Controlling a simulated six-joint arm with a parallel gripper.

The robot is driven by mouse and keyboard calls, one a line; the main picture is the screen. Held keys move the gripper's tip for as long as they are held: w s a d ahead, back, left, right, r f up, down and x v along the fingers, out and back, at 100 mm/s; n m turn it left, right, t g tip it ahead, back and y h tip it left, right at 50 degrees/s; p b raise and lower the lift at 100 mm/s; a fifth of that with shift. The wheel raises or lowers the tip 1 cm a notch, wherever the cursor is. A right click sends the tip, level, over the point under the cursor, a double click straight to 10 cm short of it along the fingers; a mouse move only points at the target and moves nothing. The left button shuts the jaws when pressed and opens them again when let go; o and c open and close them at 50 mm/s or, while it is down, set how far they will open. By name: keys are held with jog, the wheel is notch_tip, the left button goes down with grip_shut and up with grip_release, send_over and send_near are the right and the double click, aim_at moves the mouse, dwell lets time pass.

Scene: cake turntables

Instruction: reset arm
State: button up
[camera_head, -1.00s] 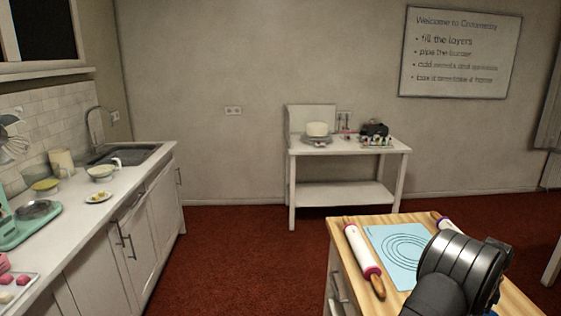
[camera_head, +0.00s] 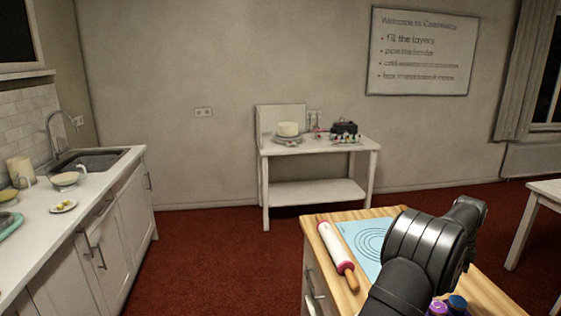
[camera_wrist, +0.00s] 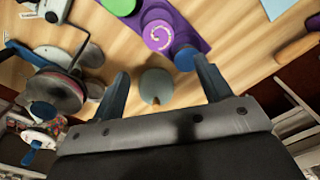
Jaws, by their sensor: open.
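My gripper (camera_wrist: 163,90) shows in the wrist view with its two blue-grey fingers spread wide. It is open with nothing between the fingers. Beneath it is a wooden worktop (camera_wrist: 105,38), with a grey-green round piece (camera_wrist: 156,85) visible between the fingers. In the head view my arm covers the right part of the wooden-topped table (camera_head: 350,292), and the fingers are hidden there.
A rolling pin (camera_head: 337,252) and a blue mat (camera_head: 357,235) lie on the wooden table. The wrist view shows a purple mat (camera_wrist: 190,14), a blue round item (camera_wrist: 186,58) and a turntable-like stand (camera_wrist: 62,92) close by. A white side table (camera_head: 318,145) stands at the wall.

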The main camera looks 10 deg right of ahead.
notch_tip(320, 180, down, 13)
jog(key=shift+r, duration=0.1)
jog(key=r, duration=0.5)
jog(key=shift+s+r, duration=0.2)
jog(key=shift+r, duration=0.15)
jog(key=s+d+r, duration=0.1)
jog(key=s+r, duration=0.6)
jog(key=s, duration=0.5)
jog(key=s+a+f+n, duration=0.1)
jog(key=s+a+n, duration=0.35)
jog(key=s, duration=0.75)
jog(key=f, duration=0.9)
jog(key=shift+w+a+f, duration=0.15)
jog(key=shift+w+f, duration=0.1)
jog(key=shift+f, duration=0.05)
jog(key=shift+r, duration=0.6)
jog(key=shift+f, duration=0.1)
